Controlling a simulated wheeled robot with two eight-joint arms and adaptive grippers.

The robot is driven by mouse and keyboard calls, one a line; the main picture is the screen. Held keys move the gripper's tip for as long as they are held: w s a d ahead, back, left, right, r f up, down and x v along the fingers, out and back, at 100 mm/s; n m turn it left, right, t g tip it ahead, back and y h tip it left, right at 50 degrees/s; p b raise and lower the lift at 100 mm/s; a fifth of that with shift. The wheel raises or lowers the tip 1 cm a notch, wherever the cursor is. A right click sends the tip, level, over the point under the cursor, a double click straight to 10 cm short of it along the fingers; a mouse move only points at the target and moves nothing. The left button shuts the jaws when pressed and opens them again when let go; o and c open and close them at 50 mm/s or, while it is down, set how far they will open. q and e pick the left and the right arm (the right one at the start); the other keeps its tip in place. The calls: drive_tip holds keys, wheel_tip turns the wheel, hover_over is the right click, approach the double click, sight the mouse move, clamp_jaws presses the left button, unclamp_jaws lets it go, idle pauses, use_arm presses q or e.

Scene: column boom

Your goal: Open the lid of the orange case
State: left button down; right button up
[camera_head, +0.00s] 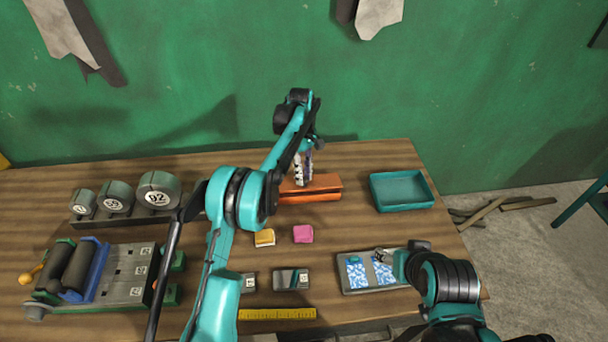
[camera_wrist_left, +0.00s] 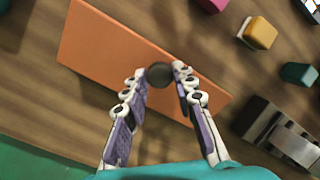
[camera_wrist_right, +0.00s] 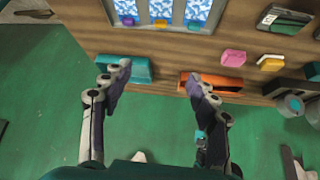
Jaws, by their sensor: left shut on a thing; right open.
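The orange case (camera_head: 322,195) sits at the back of the wooden table, below the green wall. Its flat orange top (camera_wrist_left: 105,45) fills much of the left wrist view, with a dark round knob (camera_wrist_left: 159,74) on it. My left gripper (camera_head: 303,172) reaches down over the case; in the left wrist view its fingertips (camera_wrist_left: 162,76) are shut on the knob. Whether the lid is raised at all I cannot tell. My right gripper (camera_wrist_right: 158,80) is open and empty, away from the case, which shows small in the right wrist view (camera_wrist_right: 226,84).
A teal tray (camera_head: 402,206) stands right of the case. A yellow block (camera_head: 264,238) and a pink block (camera_head: 303,234) lie in front of it. A grey panel with blue patterned squares (camera_head: 348,287) lies at the front right. Numbered rollers (camera_head: 158,191) stand at the left.

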drive_tip(key=shift+r+p, duration=0.4)
drive_tip(key=shift+r, duration=0.2)
